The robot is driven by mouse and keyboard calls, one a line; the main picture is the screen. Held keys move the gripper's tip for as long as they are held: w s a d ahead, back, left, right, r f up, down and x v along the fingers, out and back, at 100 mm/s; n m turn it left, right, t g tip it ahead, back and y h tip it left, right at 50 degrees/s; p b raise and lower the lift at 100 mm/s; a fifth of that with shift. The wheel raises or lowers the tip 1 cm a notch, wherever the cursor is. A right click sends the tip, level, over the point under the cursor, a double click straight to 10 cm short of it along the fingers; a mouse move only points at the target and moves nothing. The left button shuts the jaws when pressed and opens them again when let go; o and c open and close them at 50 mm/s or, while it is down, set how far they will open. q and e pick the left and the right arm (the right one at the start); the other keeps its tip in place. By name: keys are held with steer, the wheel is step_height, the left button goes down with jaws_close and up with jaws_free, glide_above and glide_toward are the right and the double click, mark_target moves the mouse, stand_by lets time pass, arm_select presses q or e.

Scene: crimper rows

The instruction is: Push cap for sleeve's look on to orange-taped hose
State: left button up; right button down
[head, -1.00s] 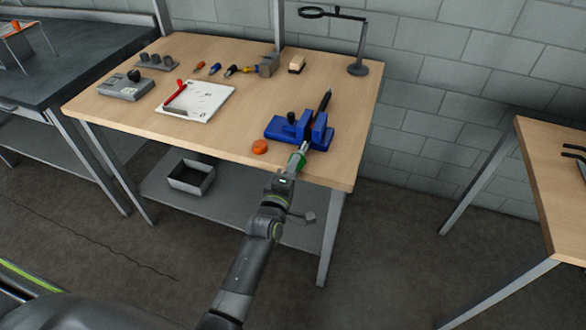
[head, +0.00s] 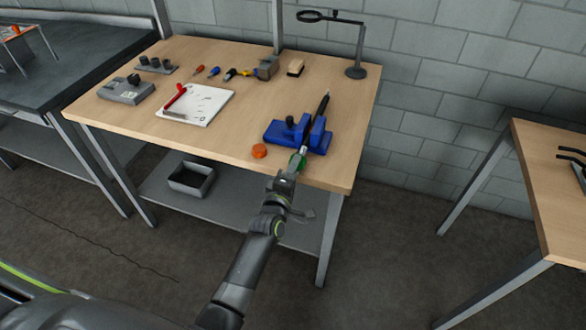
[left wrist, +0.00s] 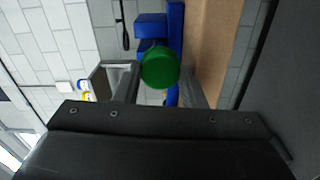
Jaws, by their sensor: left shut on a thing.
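My left gripper (head: 293,170) is at the front edge of the table, shut on a green cap (head: 299,158). In the left wrist view the green cap (left wrist: 160,68) shows round and face-on between the fingers. A blue vise (head: 300,135) stands just beyond it, and it also shows in the left wrist view (left wrist: 152,26). A black hose (head: 323,104) slants up out of the vise's far side. The hose's near end and any tape on it are hidden, so I cannot tell whether cap and hose touch. An orange cap (head: 259,151) lies on the table left of the gripper. My right gripper is out of view.
The wooden table (head: 220,139) also carries a white board (head: 207,105) with a red-handled tool, a grey box (head: 126,91), several small tools along the back and a magnifier stand (head: 356,71). A grey bin (head: 191,179) sits on the shelf below.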

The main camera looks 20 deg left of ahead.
arm_select(q)
steer(key=shift+w+p, duration=0.5)
steer(key=shift+w, duration=0.25)
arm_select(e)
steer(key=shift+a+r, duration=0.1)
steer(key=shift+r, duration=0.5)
